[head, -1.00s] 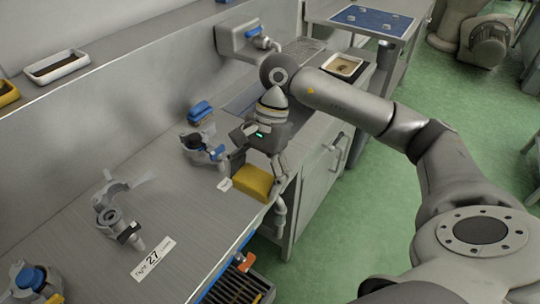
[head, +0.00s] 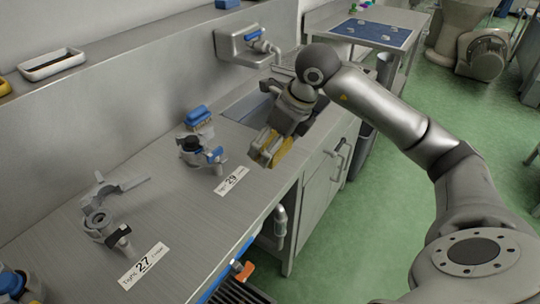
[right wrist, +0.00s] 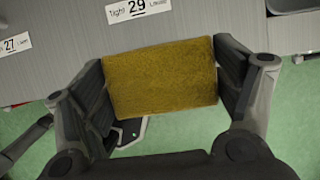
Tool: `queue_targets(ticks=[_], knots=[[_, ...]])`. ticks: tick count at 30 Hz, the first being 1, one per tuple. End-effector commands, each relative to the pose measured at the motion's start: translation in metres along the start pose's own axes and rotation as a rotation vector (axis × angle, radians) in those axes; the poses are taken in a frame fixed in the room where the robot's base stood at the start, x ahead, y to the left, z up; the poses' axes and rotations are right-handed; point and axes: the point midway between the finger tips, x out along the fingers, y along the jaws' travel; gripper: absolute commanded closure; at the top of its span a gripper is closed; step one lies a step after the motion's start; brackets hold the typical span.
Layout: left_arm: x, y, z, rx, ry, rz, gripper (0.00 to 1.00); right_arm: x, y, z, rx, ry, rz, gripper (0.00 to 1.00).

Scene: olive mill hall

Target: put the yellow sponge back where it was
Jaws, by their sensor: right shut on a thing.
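The yellow sponge (head: 283,152) is held between the fingers of my right gripper (head: 270,148), over the front edge of the steel counter (head: 165,205) near the sink. In the right wrist view the sponge (right wrist: 160,78) spans the gap between both fingers, and each finger presses on one end. Green floor and the counter edge show beyond and below it. My left gripper is not in view.
Labels 29 (head: 231,181) and 27 (head: 144,265) lie on the counter, with bare counter between.

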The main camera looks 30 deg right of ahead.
Motion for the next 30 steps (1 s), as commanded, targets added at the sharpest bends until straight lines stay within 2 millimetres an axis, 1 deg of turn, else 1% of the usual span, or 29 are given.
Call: queue_targets(ticks=[6,13,15,18,22,30], knots=[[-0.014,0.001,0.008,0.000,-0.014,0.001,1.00,0.025,-0.033,0.016,0.007,0.005,0.003,0.38],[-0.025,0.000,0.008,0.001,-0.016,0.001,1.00,0.053,-0.068,0.032,0.005,0.004,0.003,0.38],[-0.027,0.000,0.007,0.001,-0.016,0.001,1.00,0.070,-0.077,0.032,0.006,0.006,0.004,0.38],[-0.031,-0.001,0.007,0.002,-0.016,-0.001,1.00,0.088,-0.088,0.033,0.005,0.004,0.004,0.38],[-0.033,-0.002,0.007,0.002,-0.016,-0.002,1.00,0.105,-0.098,0.034,0.002,0.003,0.002,0.38],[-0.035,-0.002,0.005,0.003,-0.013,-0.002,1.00,0.119,-0.106,0.035,0.002,0.003,0.002,0.38]])
